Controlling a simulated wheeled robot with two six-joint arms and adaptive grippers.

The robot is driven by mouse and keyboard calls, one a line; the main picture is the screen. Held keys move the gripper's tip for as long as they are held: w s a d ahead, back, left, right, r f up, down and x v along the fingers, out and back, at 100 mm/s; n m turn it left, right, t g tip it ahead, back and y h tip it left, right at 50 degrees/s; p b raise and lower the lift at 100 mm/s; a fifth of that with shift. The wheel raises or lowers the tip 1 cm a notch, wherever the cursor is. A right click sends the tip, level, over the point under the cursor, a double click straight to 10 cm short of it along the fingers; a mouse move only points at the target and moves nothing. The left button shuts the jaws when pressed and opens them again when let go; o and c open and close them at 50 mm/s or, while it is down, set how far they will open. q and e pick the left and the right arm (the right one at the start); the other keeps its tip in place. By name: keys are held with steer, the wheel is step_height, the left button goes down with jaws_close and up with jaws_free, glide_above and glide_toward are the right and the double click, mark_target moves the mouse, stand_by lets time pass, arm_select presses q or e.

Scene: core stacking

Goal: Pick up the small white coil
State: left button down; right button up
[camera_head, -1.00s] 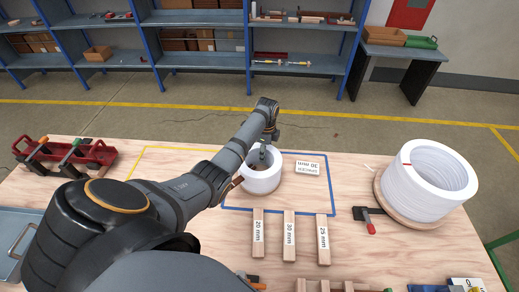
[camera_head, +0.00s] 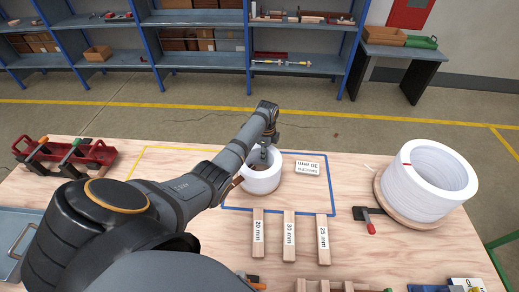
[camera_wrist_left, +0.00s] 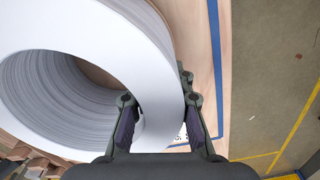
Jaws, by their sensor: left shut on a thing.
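The small white coil (camera_head: 262,180) sits on the wooden table inside a blue-taped outline. My left gripper (camera_head: 264,158) reaches down at the coil's far side. In the left wrist view the gripper (camera_wrist_left: 163,125) has one finger inside the ring and one outside, shut on the wall of the small white coil (camera_wrist_left: 125,50). In the head view the fingertips are partly hidden by the coil. My right gripper is not in view.
A large white coil (camera_head: 432,180) stands on a round wooden base at the right, beside a red-handled clamp (camera_head: 369,222). Labelled wooden blocks (camera_head: 289,235) lie in front of the outline. A red tray (camera_head: 85,155) with clamps is at the left.

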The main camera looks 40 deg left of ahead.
arm_select(q)
steer(key=shift+r, duration=0.1)
steer(key=shift+w+r, duration=0.1)
steer(key=shift+r, duration=0.4)
steer(key=s+r, duration=0.4)
steer(key=s+d+r+p, duration=0.1)
steer(key=s+r, duration=0.2)
steer(key=s, duration=0.1)
steer(key=s+d+r+p, duration=0.1)
steer(key=s+r, duration=0.3)
steer(key=s, duration=0.1)
steer(key=shift+d+r, duration=0.2)
steer(key=shift+r, duration=0.15)
steer(key=shift+s+d+r+p, duration=0.15)
steer(key=shift+s+p, duration=0.15)
steer(key=shift+s, duration=0.15)
